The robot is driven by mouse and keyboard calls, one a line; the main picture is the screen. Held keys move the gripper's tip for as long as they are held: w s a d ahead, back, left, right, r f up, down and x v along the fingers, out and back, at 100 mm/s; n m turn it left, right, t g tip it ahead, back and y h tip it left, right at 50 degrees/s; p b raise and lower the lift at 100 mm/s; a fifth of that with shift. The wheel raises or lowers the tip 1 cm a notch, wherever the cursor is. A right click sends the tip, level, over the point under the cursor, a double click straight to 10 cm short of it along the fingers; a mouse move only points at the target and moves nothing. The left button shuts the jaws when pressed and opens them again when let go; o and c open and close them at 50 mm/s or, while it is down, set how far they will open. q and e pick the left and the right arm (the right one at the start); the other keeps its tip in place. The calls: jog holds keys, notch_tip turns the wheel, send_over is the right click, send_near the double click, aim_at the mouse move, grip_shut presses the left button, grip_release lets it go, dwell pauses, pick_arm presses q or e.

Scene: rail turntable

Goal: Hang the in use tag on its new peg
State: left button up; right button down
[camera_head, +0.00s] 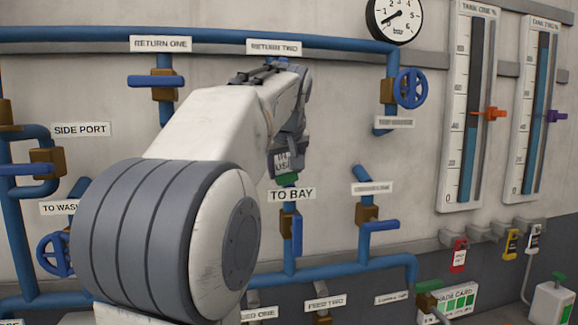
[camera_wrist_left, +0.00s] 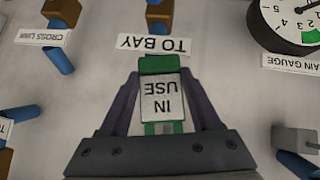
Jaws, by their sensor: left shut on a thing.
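The in use tag (camera_head: 282,161) is a white plate lettered "IN USE" with green parts. My left gripper (camera_head: 290,145) is shut on it, in front of the wall just above the TO BAY label (camera_head: 292,195). In the left wrist view the tag (camera_wrist_left: 162,98) sits between the two dark fingers of the left gripper (camera_wrist_left: 160,76), its lettering upside down. The TO BAY label (camera_wrist_left: 155,43) lies just beyond its green end there. I cannot make out a peg near the tag. My right gripper is not in view.
Blue pipes with brown valves run over the wall. A blue handle (camera_head: 297,236) hangs below the TO BAY label. A pressure gauge (camera_head: 395,18) and two tank scales stand right. A red tag (camera_head: 458,257) and a yellow tag (camera_head: 511,243) hang at lower right.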

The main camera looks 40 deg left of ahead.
pick_arm(q)
jog(key=shift+w+a+p, duration=0.65)
jog(key=shift+w+a, duration=0.35)
jog(key=shift+a, duration=0.2)
jog(key=shift+w+a+f, duration=0.4)
jog(key=shift+w+a, duration=0.05)
jog(key=shift+a, duration=0.1)
jog(key=shift+f, duration=0.1)
jog(key=o, duration=1.4)
